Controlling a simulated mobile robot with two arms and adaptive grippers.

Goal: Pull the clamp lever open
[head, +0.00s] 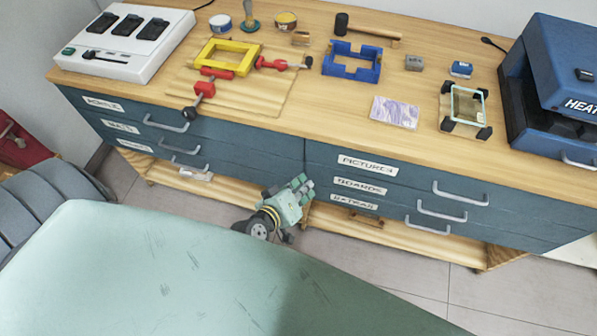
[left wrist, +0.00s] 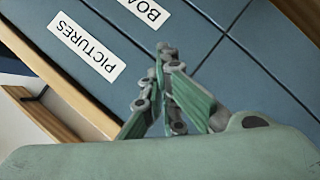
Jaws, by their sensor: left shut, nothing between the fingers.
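A yellow frame (head: 227,58) lies on a wooden board on the workbench. Red clamp parts (head: 204,90) sit at its front edge, with a dark tip pointing toward the bench's front. Another red clamp piece (head: 272,63) lies at the frame's right side. Which red part is the lever is too small to tell. My left gripper (head: 303,187) is shut and empty, below the bench top in front of the drawer fronts, well apart from the clamp. In the left wrist view its fingertips (left wrist: 165,58) meet before the blue drawers. My right gripper is not in view.
A blue frame (head: 352,63), a mallet (head: 367,31), a purple patterned card (head: 396,112) and a glass piece on black corners (head: 467,107) lie to the right. A white control box (head: 124,42) and a blue heat press (head: 555,85) flank them. Drawer handles (head: 462,195) protrude in front.

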